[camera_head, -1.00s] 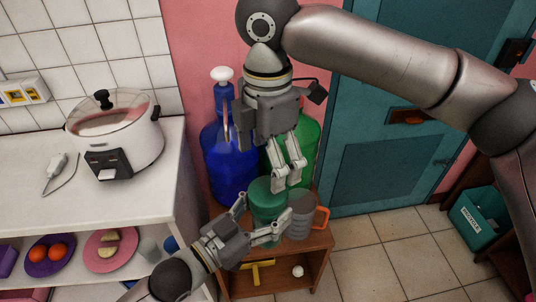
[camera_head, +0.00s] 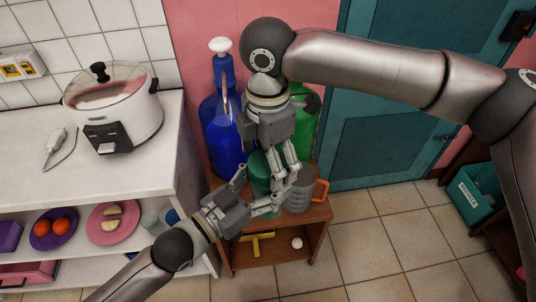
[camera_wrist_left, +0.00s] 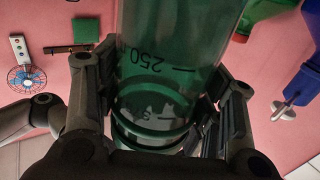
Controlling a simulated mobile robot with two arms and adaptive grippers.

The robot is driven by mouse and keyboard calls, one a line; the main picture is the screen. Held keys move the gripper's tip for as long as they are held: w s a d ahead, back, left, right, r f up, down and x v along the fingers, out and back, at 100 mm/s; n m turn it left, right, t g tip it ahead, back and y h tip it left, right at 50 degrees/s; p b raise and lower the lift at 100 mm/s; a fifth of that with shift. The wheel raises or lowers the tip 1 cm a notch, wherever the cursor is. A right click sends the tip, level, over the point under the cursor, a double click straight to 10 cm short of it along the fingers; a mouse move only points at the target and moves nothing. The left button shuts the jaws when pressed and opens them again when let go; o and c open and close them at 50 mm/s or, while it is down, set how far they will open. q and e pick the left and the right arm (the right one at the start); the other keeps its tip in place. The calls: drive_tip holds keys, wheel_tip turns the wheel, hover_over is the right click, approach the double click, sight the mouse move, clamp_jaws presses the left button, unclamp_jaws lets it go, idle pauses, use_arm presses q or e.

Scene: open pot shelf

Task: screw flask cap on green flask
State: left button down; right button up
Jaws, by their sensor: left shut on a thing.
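The green flask (camera_head: 258,168) stands upright at the small wooden shelf, partly hidden by my grippers. My left gripper (camera_head: 258,188) is shut around it, a finger on each side. In the left wrist view the flask (camera_wrist_left: 170,50) is clear green with a "250" mark, between the fingers of my left gripper (camera_wrist_left: 158,105). My right gripper (camera_head: 285,180) points down at the flask's right side in the head view, its fingertips overlapping the flask and a grey mug. I cannot tell whether its fingers are shut. I cannot make out the flask cap.
A grey mug (camera_head: 300,198) with an orange handle stands right beside the flask. Large blue (camera_head: 225,135) and green (camera_head: 303,128) bottles stand behind. A white counter (camera_head: 150,160) with a cooker (camera_head: 118,112) is at left. The tiled floor (camera_head: 370,245) at right is open.

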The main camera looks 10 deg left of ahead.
drive_tip(key=c, duration=0.9)
drive_tip(key=m, duration=0.3)
drive_tip(key=shift+m, duration=0.4)
drive_tip(key=m, duration=0.4)
drive_tip(key=shift+m, duration=0.3)
drive_tip(key=o, duration=1.2)
drive_tip(key=shift+c, duration=0.2)
drive_tip(key=shift+r, duration=2.3)
drive_tip(key=shift+c, duration=0.4)
